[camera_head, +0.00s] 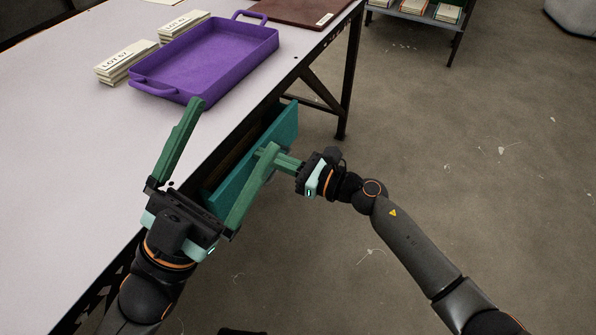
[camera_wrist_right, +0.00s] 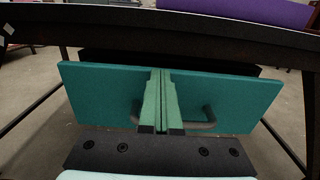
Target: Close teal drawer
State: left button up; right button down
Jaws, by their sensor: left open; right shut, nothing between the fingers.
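The teal drawer (camera_head: 285,127) is under the near edge of the table, with its front panel outside that edge and a narrow dark gap between them. In the right wrist view, the teal front (camera_wrist_right: 95,90) spans the middle and shows a dark handle (camera_wrist_right: 208,122), partly hidden by my fingers. My left gripper (camera_head: 235,126) is open, one finger over the tabletop and the other across the drawer front. My right gripper (camera_head: 277,160) is shut and empty, pointing at the drawer front. It also shows in the wrist view (camera_wrist_right: 162,72); contact is unclear.
A purple tray (camera_head: 215,65) and stacks of labelled cards (camera_head: 125,62) lie on the white table (camera_head: 60,120). A brown board (camera_head: 300,10) is at its far end. A table leg (camera_head: 350,80) stands beyond the drawer.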

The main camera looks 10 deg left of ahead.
aim_at(251, 149)
jog(key=x, duration=0.3)
jog(key=shift+w+a+b, duration=0.15)
jog(key=shift+a+b, duration=0.2)
jog(key=shift+b, duration=0.05)
pick_arm(q)
jog(key=shift+w+d+f+m+h, duration=0.3)
jog(key=shift+w+d+f+h, duration=0.15)
jog(key=shift+f, duration=0.2)
pick_arm(e)
jog(key=shift+a+r, duration=0.1)
pick_arm(q)
jog(key=shift+y, duration=0.25)
